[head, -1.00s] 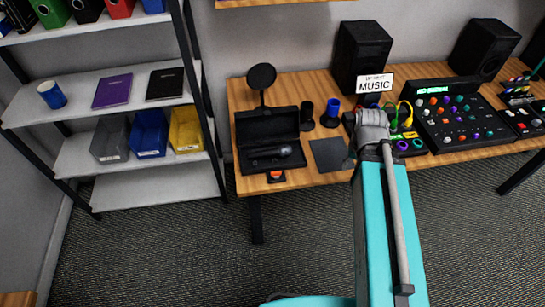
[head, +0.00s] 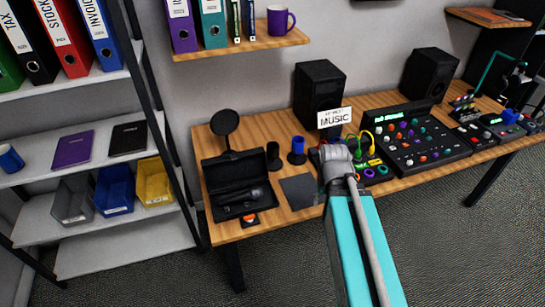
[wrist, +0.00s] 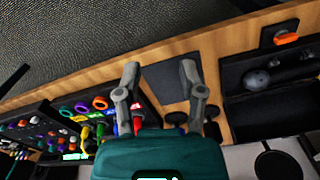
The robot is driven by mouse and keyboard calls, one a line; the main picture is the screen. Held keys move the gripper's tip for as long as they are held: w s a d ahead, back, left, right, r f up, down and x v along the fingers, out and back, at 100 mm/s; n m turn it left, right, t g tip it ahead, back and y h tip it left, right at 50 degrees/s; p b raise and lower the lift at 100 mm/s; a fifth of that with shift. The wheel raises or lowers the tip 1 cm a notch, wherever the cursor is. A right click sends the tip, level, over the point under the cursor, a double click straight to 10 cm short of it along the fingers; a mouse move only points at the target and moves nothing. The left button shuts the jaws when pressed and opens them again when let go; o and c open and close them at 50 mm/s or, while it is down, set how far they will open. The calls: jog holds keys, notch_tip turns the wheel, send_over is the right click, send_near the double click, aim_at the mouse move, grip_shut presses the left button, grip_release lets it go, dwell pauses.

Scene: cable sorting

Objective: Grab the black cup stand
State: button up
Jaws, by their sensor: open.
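The black cup stand (head: 273,155) is a small dark upright piece on the wooden table, between the open microphone case and a blue-topped stand (head: 297,150). My gripper (wrist: 160,68) is open, with nothing between its fingers in the wrist view. Two dark round shapes show near its right finger there, one partly covered by it; I cannot tell surely which is the black stand. In the head view my arm's end is to the right of both stands, and the fingers are hidden.
The open black case (head: 236,187) with a microphone stands left of the stands, with a round black disc on a post (head: 225,125) behind. A flat dark pad (head: 298,190) lies in front. A MUSIC sign (head: 334,122), speaker (head: 319,92) and mixer (head: 408,140) are to the right.

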dwell(0.3)
jog(key=o, duration=0.4)
jog(key=shift+w+f, duration=0.1)
jog(key=shift+c, duration=0.2)
jog(key=shift+o, duration=1)
jog(key=shift+w+a+f, duration=0.2)
jog(key=shift+w, duration=0.05)
jog(key=shift+o, duration=0.6)
jog(key=w+a+f+n+t+y+b, duration=0.2)
jog(key=w+b, duration=0.1)
jog(key=w, duration=0.2)
jog(key=w+a+f+n+t+y+b, duration=0.1)
jog(key=w+a+n+t+y+b, duration=0.1)
jog(key=w, duration=0.4)
jog(key=shift+a+f+n+y+b, duration=0.5)
jog(key=shift+a+b, duration=0.35)
jog(key=shift+b, duration=0.35)
jog(key=w+r+n+t+y+b, duration=0.2)
jog(key=w+t+b, duration=0.4)
jog(key=w, duration=0.7)
jog(key=shift+a+r+n+t+y+b, duration=0.3)
jog(key=shift+n+t+y+b, duration=0.15)
jog(key=shift+y, duration=0.55)
jog(key=shift+w+f, duration=0.1)
